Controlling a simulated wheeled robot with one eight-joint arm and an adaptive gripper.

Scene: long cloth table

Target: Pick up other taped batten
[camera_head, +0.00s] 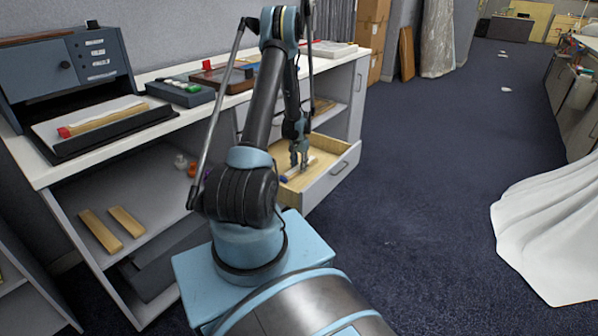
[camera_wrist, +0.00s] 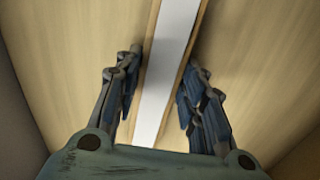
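A batten with a white top and thin wooden edges (camera_wrist: 166,80) lies on the pale wooden floor of the open drawer (camera_head: 341,174). My gripper (camera_wrist: 160,85) is open, with one finger on each side of the batten; contact is not clear. In the head view my gripper (camera_head: 298,165) points down into the drawer.
Two plain wooden battens (camera_head: 101,231) lie on the lower shelf at left. The drawer walls surround my gripper.

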